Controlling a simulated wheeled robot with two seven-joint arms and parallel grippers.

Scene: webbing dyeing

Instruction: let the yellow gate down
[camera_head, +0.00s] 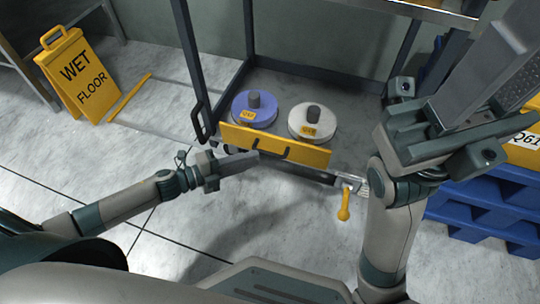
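The yellow gate (302,151) is a long yellow panel standing upright across the front of the cart's lower shelf, with a dark handle on its face. My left gripper (257,157) is just in front of the gate's lower left part, its fingers pointing right. I cannot tell whether it touches the gate, or whether its fingers are apart. My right gripper (510,50) is raised at the upper right, away from the gate, with its grey fingers running out of the picture. A yellow lever (344,205) hangs below the gate's right end.
A blue roll (240,108) and a white roll (325,125) lie behind the gate on the cart's shelf. A wet floor sign (72,75) stands at the left. Blue pallets (480,208) with a yellow box are at the right.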

